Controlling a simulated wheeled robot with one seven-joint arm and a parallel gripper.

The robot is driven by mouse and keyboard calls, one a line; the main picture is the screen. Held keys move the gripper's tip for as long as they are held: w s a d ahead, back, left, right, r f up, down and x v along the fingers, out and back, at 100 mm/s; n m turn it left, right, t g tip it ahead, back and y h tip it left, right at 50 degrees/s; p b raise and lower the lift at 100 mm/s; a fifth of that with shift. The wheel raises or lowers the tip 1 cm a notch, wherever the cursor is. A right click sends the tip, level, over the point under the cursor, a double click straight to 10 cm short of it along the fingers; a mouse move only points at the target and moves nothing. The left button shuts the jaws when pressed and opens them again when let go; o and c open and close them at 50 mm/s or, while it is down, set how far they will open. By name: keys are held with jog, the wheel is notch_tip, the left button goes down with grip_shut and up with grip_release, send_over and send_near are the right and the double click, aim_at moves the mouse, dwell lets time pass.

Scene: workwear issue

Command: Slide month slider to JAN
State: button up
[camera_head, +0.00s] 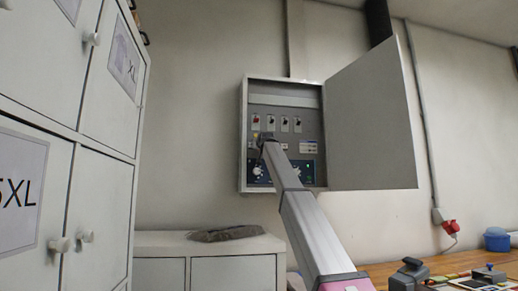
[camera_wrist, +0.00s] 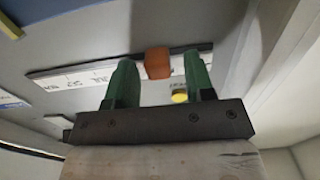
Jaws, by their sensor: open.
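An orange slider knob (camera_wrist: 158,63) sits on a dark slot in the wrist view, over a white label strip (camera_wrist: 75,77) with small dark lettering too blurred to read for sure. My gripper (camera_wrist: 163,68) is open, its two green fingers on either side of the knob with a gap at each side. In the head view my gripper (camera_head: 265,140) is at the left part of the grey panel inside the open wall cabinet (camera_head: 244,140). My arm and gripper hide the slider and part of the panel there.
The panel has several switches (camera_head: 285,124) above and dials (camera_head: 309,167) below. A yellow round part (camera_wrist: 180,97) shows beside the right finger. The cabinet door (camera_head: 370,120) stands open to the right. Lockers (camera_head: 105,200) stand at left; a low cabinet (camera_head: 232,246) stands below.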

aim_at(250, 147)
grip_shut()
jog(key=shift+s+a, duration=0.2)
jog(key=shift+a, duration=0.5)
jog(key=shift+s+a, duration=0.2)
jog(key=shift+a, duration=0.45)
jog(key=shift+s+a, duration=0.2)
jog(key=shift+a, duration=0.5)
grip_release()
jog(key=shift+a, duration=0.15)
jog(key=shift+s, duration=0.1)
